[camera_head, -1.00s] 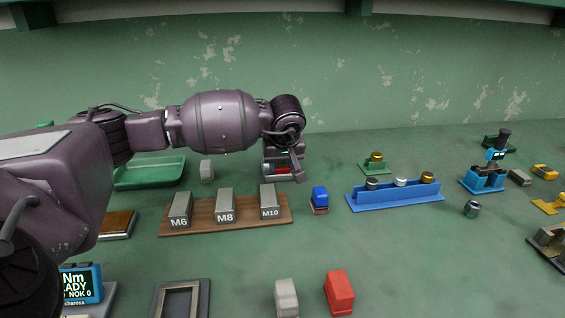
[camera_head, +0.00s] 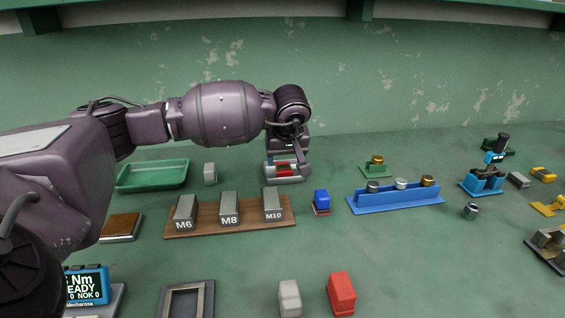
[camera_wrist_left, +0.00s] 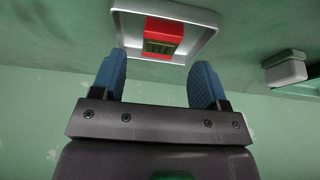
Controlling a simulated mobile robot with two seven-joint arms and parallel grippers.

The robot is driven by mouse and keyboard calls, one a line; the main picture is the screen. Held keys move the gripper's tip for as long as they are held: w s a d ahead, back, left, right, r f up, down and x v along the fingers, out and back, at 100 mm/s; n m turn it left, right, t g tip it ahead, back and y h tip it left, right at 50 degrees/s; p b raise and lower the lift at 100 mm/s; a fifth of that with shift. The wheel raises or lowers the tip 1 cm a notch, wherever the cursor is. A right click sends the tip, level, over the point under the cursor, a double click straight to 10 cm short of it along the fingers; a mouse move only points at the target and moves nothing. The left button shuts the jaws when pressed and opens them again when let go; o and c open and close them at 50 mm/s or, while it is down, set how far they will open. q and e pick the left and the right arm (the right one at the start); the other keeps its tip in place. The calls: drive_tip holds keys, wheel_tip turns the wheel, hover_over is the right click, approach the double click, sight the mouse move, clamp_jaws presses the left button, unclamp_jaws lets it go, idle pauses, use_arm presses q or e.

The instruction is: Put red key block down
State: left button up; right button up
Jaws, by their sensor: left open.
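A red block with a dark, ribbed patch (camera_wrist_left: 163,35) sits in a pale grey square tray (camera_wrist_left: 199,15) in the left wrist view. In the head view red parts (camera_head: 283,168) show on a grey holder (camera_head: 286,180) at the back, partly hidden by my left gripper (camera_head: 300,168). The wrist view shows the blue fingers of this gripper (camera_wrist_left: 158,72) spread apart, with nothing between them. The red block lies just beyond the fingertips, apart from them. Another red block (camera_head: 341,293) stands at the front. My right gripper is not in view.
A wooden rack (camera_head: 207,220) with blocks marked M6, M8 and M10 stands in front of the gripper. A blue block (camera_head: 321,198) and a blue rail (camera_head: 398,203) are to its right. A green tray (camera_head: 152,177) is left. Open bench lies at front right.

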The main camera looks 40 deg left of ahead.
use_arm(q)
drive_tip(key=p+v, duration=0.1)
drive_tip(key=v, duration=0.7)
drive_tip(key=shift+r, duration=0.15)
